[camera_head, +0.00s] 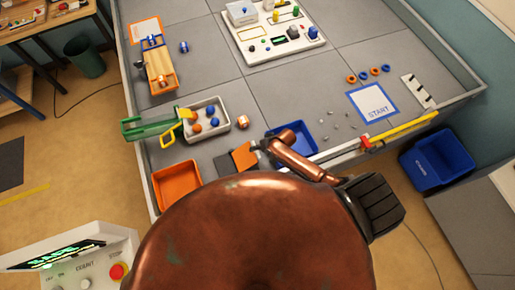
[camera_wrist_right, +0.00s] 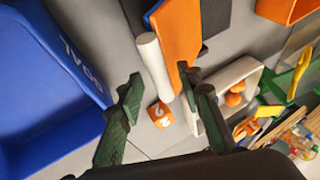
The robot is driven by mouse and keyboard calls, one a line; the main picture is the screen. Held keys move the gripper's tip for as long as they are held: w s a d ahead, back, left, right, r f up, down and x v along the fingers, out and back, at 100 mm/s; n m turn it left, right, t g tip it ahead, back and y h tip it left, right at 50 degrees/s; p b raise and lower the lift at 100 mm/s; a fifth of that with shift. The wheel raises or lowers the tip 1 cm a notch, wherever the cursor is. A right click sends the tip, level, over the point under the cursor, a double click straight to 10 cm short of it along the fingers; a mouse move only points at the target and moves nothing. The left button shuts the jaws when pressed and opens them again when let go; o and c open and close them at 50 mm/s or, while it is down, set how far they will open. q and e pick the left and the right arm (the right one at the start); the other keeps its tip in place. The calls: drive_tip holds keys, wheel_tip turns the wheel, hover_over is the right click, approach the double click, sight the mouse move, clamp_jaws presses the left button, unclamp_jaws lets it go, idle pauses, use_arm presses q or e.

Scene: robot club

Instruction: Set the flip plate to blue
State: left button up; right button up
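The flip plate (camera_head: 244,156) shows its orange face in the head view, beside a dark base (camera_head: 224,164). In the right wrist view the plate (camera_wrist_right: 181,38) stands tilted, with orange facing right and a thin blue strip on its left edge. A white cylinder (camera_wrist_right: 152,58) is close to its left side. My right gripper (camera_wrist_right: 162,78) is open, with the cylinder and the plate's lower end between or just beyond its fingertips; contact is unclear. In the head view the right gripper (camera_head: 263,147) is small, right of the plate. My left gripper is not in view.
A blue tray marked GOAL (camera_wrist_right: 50,80) lies close on the left in the wrist view. An orange numbered cube (camera_wrist_right: 161,114) sits on the grey floor below the plate. A pale tray with balls (camera_head: 224,108) and an orange tray (camera_head: 176,183) are nearby in the head view.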

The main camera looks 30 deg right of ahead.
drive_tip(key=shift+c, duration=0.2)
clamp_jaws()
idle(0.5)
